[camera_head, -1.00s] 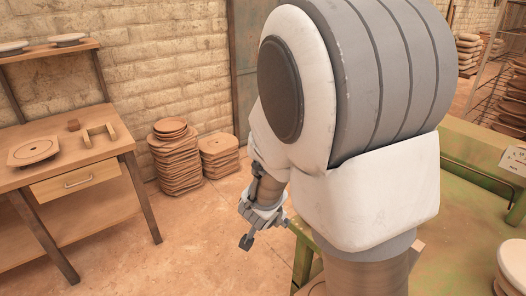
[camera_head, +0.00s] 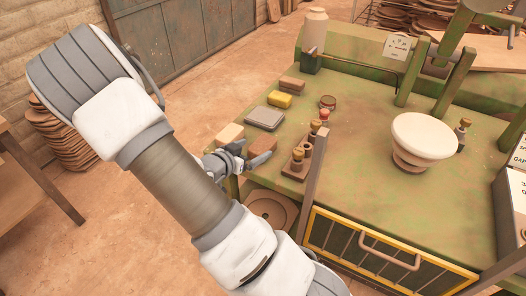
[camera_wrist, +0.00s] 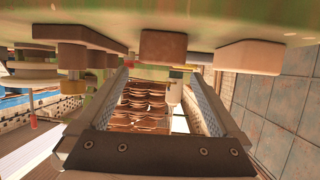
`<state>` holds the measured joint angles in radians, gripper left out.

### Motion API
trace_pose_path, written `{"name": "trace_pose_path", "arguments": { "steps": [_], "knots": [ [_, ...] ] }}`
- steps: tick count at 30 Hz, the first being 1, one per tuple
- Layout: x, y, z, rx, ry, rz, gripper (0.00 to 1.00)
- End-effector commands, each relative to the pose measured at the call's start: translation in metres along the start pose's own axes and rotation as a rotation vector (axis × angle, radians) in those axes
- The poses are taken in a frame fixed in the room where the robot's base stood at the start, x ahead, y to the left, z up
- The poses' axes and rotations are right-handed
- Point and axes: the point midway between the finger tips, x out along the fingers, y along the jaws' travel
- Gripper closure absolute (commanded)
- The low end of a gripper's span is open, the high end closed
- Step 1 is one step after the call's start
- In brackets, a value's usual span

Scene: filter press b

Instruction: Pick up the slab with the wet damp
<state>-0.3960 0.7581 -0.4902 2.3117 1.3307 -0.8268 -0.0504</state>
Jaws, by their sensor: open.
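Two clay-coloured slabs lie at the near left corner of the green table: a darker brown one (camera_head: 262,147) and a paler tan one (camera_head: 230,133). The darker tone may be damp, but wetness cannot be told for sure. My gripper (camera_head: 236,158) is open beside this corner, close to the darker slab. In the wrist view, which looks upside down, a brown block (camera_wrist: 163,47) sits above the space between my open fingers (camera_wrist: 160,85), and a paler block (camera_wrist: 248,56) is to the right. Nothing is visibly held between the fingers.
A stamp holder (camera_head: 297,165) stands right of the slabs. A grey slab (camera_head: 265,118), a yellow block (camera_head: 279,100) and a brown block (camera_head: 292,84) lie farther back. A white round form (camera_head: 422,140) stands to the right. A wooden post (camera_head: 315,175) rises at the front edge.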

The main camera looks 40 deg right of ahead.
Motion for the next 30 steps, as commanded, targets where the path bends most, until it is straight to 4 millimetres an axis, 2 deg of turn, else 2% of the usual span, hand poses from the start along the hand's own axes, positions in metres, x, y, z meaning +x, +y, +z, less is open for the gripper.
{"name": "trace_pose_path", "arguments": {
  "steps": [1,4,11,21,30],
  "knots": [
    [0.012,0.001,0.002,0.001,0.002,0.003,0.0],
    [0.028,0.001,0.002,0.001,0.0,0.002,0.0],
    [0.045,0.0,0.0,0.0,-0.001,0.0,0.0],
    [0.089,0.0,0.002,0.001,-0.001,0.0,0.0],
    [0.094,-0.001,0.0,0.0,-0.002,-0.002,0.0]
  ]
}}
